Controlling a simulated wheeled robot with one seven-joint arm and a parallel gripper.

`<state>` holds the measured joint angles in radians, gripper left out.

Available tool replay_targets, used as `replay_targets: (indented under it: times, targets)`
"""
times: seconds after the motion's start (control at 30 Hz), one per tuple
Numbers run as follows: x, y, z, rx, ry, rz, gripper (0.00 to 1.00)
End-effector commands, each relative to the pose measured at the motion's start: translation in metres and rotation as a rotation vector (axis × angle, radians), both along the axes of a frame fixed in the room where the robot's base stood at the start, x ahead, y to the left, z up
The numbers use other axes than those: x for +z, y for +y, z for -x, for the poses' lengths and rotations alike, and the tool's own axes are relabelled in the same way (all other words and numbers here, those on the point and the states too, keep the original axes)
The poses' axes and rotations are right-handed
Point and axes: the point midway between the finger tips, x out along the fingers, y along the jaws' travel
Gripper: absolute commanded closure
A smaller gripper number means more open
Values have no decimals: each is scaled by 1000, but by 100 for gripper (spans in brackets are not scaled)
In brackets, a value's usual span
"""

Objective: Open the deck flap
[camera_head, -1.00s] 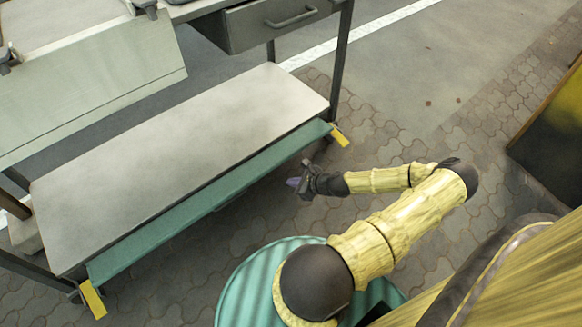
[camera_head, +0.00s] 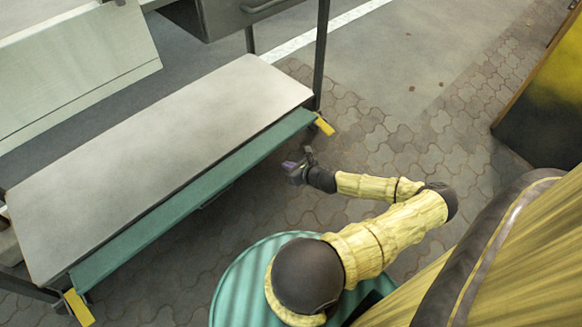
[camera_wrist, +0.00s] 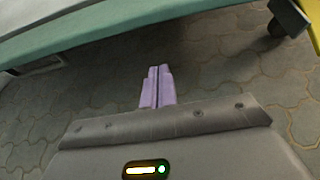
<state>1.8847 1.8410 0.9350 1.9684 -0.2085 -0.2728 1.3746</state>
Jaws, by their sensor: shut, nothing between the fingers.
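A long green flap-like strip (camera_head: 195,198) runs along the front edge of the pale lower deck (camera_head: 170,150) of a metal workbench. A second, pale green panel (camera_head: 75,75) slopes down from the bench's upper level at upper left. I cannot tell for sure which one is the deck flap. My gripper (camera_head: 291,166) is beside the green strip's right half, on the near side and apart from it. In the wrist view, its purple fingers (camera_wrist: 157,88) are together and empty, pointing toward the strip (camera_wrist: 130,33), which crosses the top of the picture.
Yellow pieces sit at the deck's right end (camera_head: 324,126) and left end (camera_head: 78,308). A dark bench leg (camera_head: 321,55) rises at the right corner, below a drawer (camera_head: 235,15). A dark and yellow panel (camera_head: 545,110) stands at far right. The paving (camera_head: 400,130) between is clear.

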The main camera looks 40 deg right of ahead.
Motion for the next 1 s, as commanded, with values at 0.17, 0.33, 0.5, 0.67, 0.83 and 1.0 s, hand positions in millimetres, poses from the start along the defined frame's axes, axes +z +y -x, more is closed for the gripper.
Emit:
replay_targets:
  times: [0.17, 0.33, 0.5, 0.67, 0.83, 1.0]
  targets:
    - [-22, 1, -29, 4, 1, 3, 100]
    - [-36, 0, -54, 3, 1, 3, 100]
    - [-21, -1, -61, 3, 0, 7, 100]
    - [-6, -1, -63, 0, 0, 7, 100]
    - [4, 1, -66, 2, 0, 2, 100]
    - [7, 1, -66, 3, 0, 1, 100]
